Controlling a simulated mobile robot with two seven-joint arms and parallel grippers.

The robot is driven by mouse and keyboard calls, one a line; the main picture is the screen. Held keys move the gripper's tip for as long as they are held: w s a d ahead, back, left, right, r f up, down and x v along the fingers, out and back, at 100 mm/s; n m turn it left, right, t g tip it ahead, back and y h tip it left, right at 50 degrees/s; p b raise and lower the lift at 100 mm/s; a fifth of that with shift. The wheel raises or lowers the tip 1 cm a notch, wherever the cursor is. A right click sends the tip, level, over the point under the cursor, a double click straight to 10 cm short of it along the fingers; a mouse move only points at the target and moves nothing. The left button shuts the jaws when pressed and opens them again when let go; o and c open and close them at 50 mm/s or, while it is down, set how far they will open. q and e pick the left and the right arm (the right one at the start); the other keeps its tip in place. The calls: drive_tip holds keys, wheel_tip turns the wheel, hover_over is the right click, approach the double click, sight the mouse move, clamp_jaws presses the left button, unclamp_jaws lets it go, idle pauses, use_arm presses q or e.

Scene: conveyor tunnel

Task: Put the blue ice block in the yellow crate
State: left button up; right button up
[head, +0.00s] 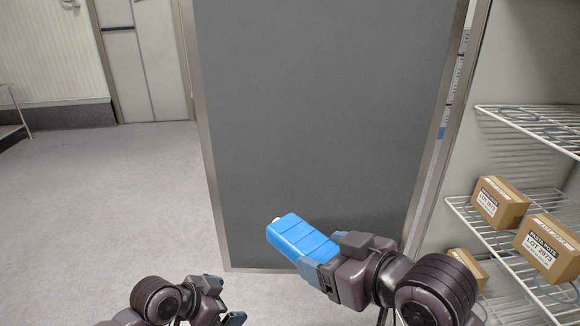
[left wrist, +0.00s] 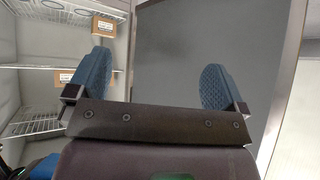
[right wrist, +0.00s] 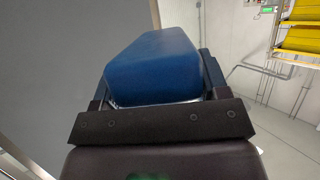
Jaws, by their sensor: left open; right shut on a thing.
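The blue ice block (head: 298,238) is in my right gripper (head: 318,268), which is shut on it and holds it up in front of a grey panel. The block also fills the space between the fingers in the right wrist view (right wrist: 155,68). My left gripper (head: 228,300) is low in the head view, left of the block, empty. In the left wrist view its two blue fingers (left wrist: 157,90) stand wide apart with nothing between them. Yellow crates or bins (right wrist: 300,38) show at the upper right of the right wrist view; I cannot tell whether one is the task's yellow crate.
The large grey panel (head: 325,120), which looks like a door, stands close ahead. A wire shelf (head: 540,130) with cardboard boxes (head: 500,203) is at the right. Open floor (head: 110,200) lies to the left, with a closed door (head: 145,60) beyond.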

use_arm(q)
drive_tip(key=w+d+r+m+g, duration=0.3)
drive_tip(key=r+m, duration=0.1)
drive_tip(key=r, duration=0.3)
wheel_tip(320, 180, up, 25)
drive_tip(key=m+g+y, duration=0.3)
drive_tip(key=m+y, duration=0.3)
drive_tip(key=m, duration=0.7)
hover_over(290, 223)
drive_tip(key=shift+w+a+f, duration=0.1)
drive_tip(key=shift+w+f, duration=0.1)
drive_tip(key=shift+y, duration=0.6)
drive_tip(key=f, duration=1.1)
drive_tip(key=shift+s, duration=0.2)
drive_tip(key=shift+r, duration=0.1)
drive_tip(key=c, duration=1.2)
use_arm(e)
drive_tip(key=o, duration=1.4)
drive_tip(key=shift+c, duration=0.2)
